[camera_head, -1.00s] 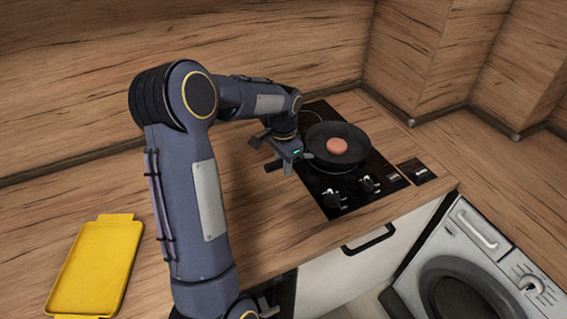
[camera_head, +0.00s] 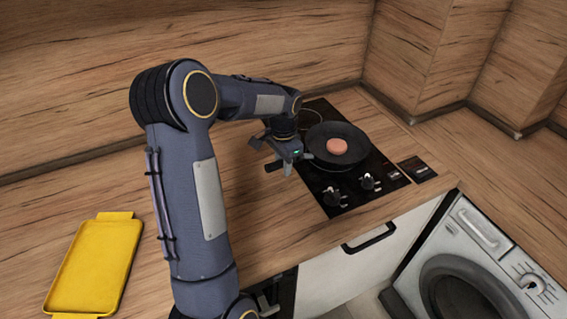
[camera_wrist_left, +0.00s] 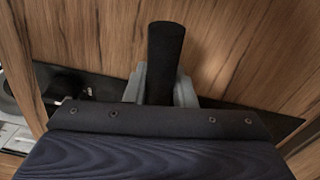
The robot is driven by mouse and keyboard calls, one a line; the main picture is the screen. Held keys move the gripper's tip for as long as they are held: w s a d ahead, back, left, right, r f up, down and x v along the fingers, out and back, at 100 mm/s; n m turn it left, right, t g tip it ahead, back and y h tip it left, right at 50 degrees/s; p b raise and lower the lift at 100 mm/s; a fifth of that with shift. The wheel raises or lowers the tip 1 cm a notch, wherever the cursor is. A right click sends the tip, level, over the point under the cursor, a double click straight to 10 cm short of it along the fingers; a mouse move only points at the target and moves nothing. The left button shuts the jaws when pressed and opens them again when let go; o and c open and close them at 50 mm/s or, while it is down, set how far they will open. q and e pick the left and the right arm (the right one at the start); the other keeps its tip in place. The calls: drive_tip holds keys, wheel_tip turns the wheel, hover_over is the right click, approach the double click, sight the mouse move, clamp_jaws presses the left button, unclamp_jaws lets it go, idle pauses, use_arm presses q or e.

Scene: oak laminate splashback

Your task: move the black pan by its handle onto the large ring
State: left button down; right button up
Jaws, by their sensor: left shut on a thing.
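The black pan (camera_head: 357,160) is over the dark cooktop, with a round pinkish-brown piece of food (camera_head: 337,147) in it. Its handle points left toward my left gripper (camera_head: 287,163). In the left wrist view the dark handle (camera_wrist_left: 166,55) stands between the grey fingers of my left gripper (camera_wrist_left: 160,88), which is shut on it. A thin ring marking (camera_head: 311,118) shows on the cooktop behind and left of the pan. The pan hides the surface under it, so I cannot tell which ring lies there or whether the pan touches the glass. My right gripper is not in view.
The cooktop (camera_head: 345,203) has two knobs at its front. A yellow tray (camera_head: 92,265) lies on the counter at the left. Wooden walls rise behind and at the right. A washing machine (camera_head: 480,250) stands below at the right. The counter between tray and cooktop is clear.

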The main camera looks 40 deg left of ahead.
use_arm(q)
drive_tip(key=c, duration=1.1)
unclamp_jaws()
drive_tip(key=shift+c, duration=0.2)
drive_tip(key=shift+s+f, duration=0.1)
drive_tip(key=shift+f, duration=0.05)
drive_tip(key=shift+s+a+b, duration=0.2)
drive_tip(key=shift+s+a, duration=0.15)
drive_tip(key=shift+s, duration=0.75)
drive_tip(key=shift+s+a+b, duration=0.2)
drive_tip(key=shift+s+a, duration=0.15)
drive_tip(key=shift+s, duration=0.7)
drive_tip(key=shift+s+a+b, duration=0.2)
drive_tip(key=shift+s+a, duration=0.15)
drive_tip(key=shift+s, duration=0.75)
wheel_tip(320, 180, up, 7)
drive_tip(key=p, duration=0.5)
drive_tip(key=shift+p, duration=0.35)
